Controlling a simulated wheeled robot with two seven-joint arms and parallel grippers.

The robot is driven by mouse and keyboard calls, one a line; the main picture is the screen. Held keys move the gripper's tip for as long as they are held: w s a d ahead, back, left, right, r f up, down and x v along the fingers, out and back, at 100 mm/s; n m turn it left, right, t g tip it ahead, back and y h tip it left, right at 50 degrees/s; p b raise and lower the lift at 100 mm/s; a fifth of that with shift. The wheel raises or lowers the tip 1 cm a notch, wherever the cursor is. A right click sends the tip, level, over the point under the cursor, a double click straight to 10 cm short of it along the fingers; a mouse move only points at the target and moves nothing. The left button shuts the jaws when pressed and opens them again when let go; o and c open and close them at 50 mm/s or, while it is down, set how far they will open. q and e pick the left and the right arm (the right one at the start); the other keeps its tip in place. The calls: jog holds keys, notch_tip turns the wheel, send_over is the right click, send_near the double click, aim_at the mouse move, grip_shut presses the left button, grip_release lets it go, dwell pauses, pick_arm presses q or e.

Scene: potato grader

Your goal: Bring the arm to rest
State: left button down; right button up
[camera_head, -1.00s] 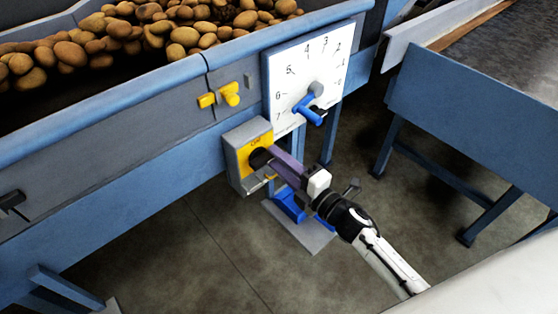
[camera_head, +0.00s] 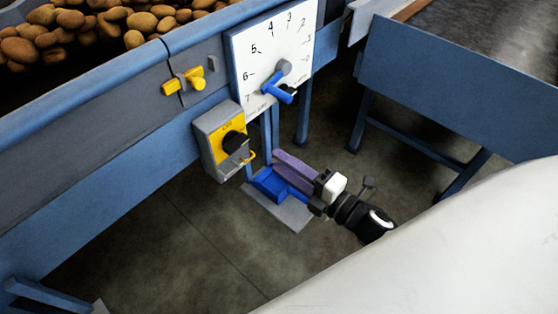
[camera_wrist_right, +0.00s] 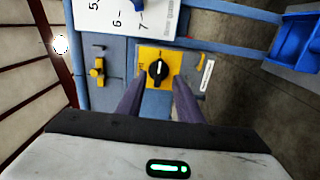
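My right gripper (camera_head: 279,158) shows in the head view with its purple fingers to the right of and below the grey switch box (camera_head: 211,149), apart from it. The box carries a yellow plate (camera_head: 228,128) and a black rotary knob (camera_head: 236,142). In the right wrist view the two fingers of the right gripper (camera_wrist_right: 158,92) stand apart with nothing between them. The black knob (camera_wrist_right: 158,69) shows beyond the gap, on its yellow plate (camera_wrist_right: 149,55). My left gripper is not in either view.
A white dial board (camera_head: 250,65) with a blue-handled crank (camera_head: 280,92) is above the box. A yellow latch (camera_head: 195,80) sits on the potato trough (camera_head: 120,98). A blue pedal (camera_head: 268,184) is on the floor near the right gripper. A blue table (camera_head: 450,90) stands at right.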

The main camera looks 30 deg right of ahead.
jog(key=shift+f, duration=0.1)
dwell(0.3)
jog(key=s+a+f+m+g+h, duration=0.1)
jog(key=s+a+f+m+g, duration=0.2)
jog(key=s+f+m, duration=0.5)
jog(key=s+a+f+m+g+h, duration=0.2)
jog(key=s+f+m+g, duration=0.3)
jog(key=m, duration=0.6)
jog(key=s+a+f, duration=0.1)
jog(key=s+f, duration=0.1)
jog(key=s, duration=0.1)
jog(key=shift+s+a+f+m+h, duration=0.15)
jog(key=shift+a+f+m+h, duration=0.15)
jog(key=shift+f+m, duration=0.1)
